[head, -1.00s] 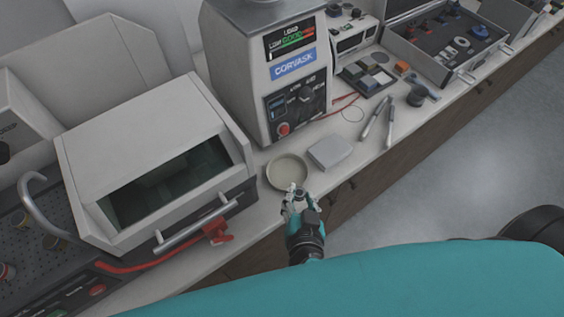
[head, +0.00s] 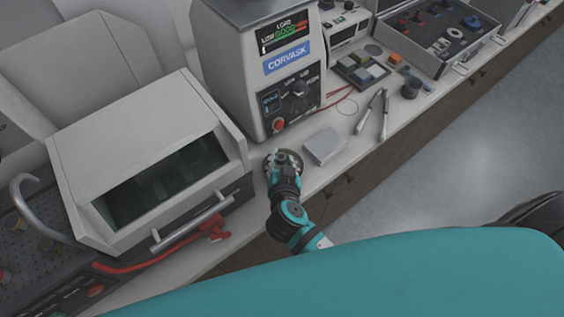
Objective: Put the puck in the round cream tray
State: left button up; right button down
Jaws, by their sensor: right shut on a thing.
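The round cream tray (head: 299,163) stands on the bench in front of the grey machine and is mostly hidden behind my right gripper. My right gripper (head: 279,159) is over the tray, with its wrist and forearm coming up from below. It is shut on a small dark thing, most likely the puck, which the gripper mostly hides now. I cannot tell whether the puck touches the tray floor. My left gripper is not in view.
A flat grey box (head: 326,146) lies just right of the tray. The CORVASK machine (head: 255,70) stands behind it. A pale windowed cabinet (head: 140,140) with a bar handle is on the left. Tongs (head: 373,115) and an open case (head: 440,35) lie farther right.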

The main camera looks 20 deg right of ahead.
jog(key=shift+s+f+b, duration=0.1)
jog(key=shift+f+b, duration=0.1)
jog(key=shift+b, duration=0.2)
jog(key=c, duration=1.3)
grip_release()
jog(key=shift+o, duration=0.2)
